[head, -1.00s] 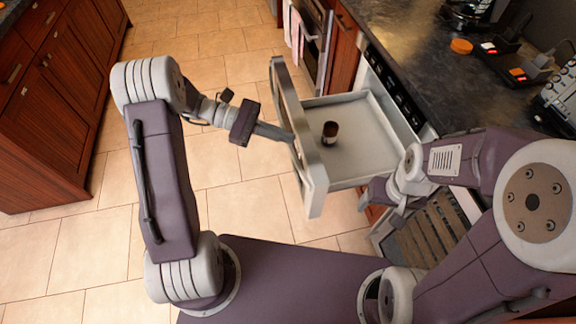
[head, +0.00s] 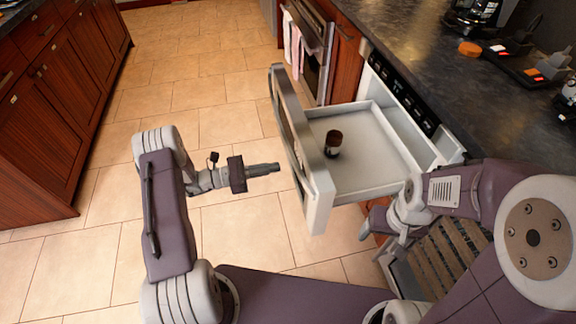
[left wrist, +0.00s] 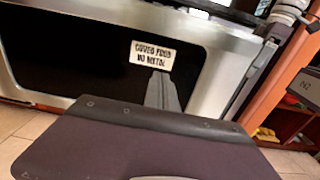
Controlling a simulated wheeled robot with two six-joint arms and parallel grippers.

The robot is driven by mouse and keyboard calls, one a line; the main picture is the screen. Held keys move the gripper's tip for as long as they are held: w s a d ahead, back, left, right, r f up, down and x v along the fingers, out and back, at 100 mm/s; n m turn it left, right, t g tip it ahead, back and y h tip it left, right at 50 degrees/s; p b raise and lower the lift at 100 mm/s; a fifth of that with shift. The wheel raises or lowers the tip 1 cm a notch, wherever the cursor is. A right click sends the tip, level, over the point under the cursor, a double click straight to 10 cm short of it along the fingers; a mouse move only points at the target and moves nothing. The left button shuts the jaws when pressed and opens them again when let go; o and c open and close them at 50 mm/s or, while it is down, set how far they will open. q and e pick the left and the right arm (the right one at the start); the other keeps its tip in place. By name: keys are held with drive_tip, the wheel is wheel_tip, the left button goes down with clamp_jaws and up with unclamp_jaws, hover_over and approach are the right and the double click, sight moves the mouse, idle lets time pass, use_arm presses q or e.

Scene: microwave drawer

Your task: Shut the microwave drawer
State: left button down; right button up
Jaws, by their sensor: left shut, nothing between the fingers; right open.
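The microwave drawer (head: 365,150) is pulled out from the counter, and a small dark jar (head: 333,144) stands inside it. Its front panel (head: 300,150) faces left in the head view. In the left wrist view the front (left wrist: 95,62) is dark with a steel frame and a white label (left wrist: 153,53). My left gripper (head: 278,168) is shut and empty, pointing at the outer face of the front, with a small gap seen in the head view. My right gripper (head: 372,225) is by the drawer's near side, partly hidden by its arm; its fingers are hard to make out.
The dark countertop (head: 425,60) runs along the right with an orange lid (head: 469,48) and devices on it. An oven with towels (head: 293,40) is beyond the drawer. Wooden cabinets (head: 55,110) stand at left. The tiled floor (head: 200,80) between is clear.

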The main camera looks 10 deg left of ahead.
use_arm(q)
drive_tip(key=x, duration=0.5)
drive_tip(key=shift+w+d+b, duration=0.1)
drive_tip(key=shift+d+b, duration=0.15)
drive_tip(key=shift+b, duration=0.05)
use_arm(e)
drive_tip(key=shift+f, duration=0.35)
use_arm(q)
drive_tip(key=shift+d, duration=0.1)
